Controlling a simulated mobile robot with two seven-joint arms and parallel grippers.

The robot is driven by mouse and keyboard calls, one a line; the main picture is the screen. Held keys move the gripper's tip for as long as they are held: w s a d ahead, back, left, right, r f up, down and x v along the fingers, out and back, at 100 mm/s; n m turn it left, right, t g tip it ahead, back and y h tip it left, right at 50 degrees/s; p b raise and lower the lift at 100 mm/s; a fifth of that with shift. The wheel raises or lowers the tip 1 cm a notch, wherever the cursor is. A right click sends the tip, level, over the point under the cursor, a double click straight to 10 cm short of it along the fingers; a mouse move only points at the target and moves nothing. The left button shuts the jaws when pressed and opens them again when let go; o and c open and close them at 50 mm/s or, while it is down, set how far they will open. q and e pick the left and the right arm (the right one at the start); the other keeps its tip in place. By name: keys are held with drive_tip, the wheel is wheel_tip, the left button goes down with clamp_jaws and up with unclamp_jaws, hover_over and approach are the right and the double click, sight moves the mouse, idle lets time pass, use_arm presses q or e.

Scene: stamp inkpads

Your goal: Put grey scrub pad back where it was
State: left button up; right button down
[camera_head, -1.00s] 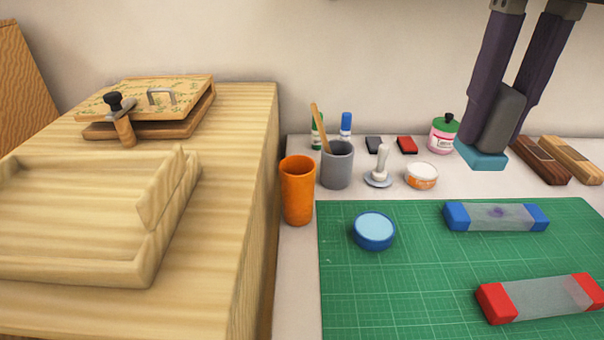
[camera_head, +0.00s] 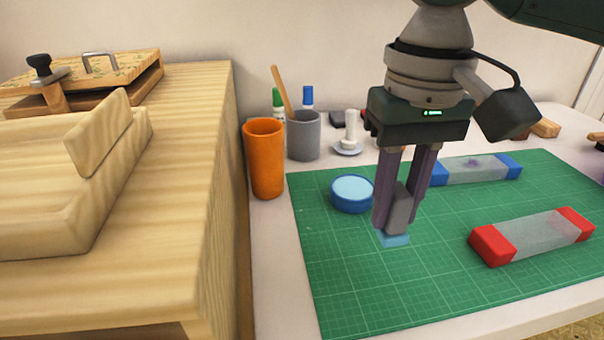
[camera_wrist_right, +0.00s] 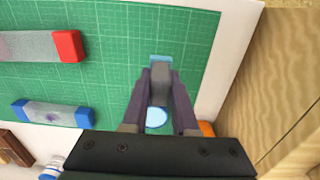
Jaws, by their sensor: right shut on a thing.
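The scrub pad (camera_head: 400,209) is a grey block with a light blue underside. My right gripper (camera_head: 398,222) points down and is shut on its grey part. The pad is over the green cutting mat (camera_head: 370,290), in front of and to the right of a round blue tin (camera_head: 352,192). I cannot tell whether it touches the mat. In the right wrist view the grey pad (camera_wrist_right: 159,85) sits between the purple fingers, its light blue edge beyond them. My left gripper is not in view.
A red-ended clear block (camera_head: 535,236) and a blue-ended one (camera_head: 478,169) lie on the mat. An orange cup (camera_head: 265,160), a grey cup (camera_head: 303,136) and a white-handled stamp (camera_head: 350,130) stand behind. A raised wooden surface (camera_head: 190,180) is left. The front mat is clear.

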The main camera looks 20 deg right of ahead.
wheel_tip(320, 180, down, 6)
drive_tip(key=shift+r+b, duration=0.1)
drive_tip(key=shift+b, duration=0.9)
drive_tip(key=c, duration=0.7)
unclamp_jaws()
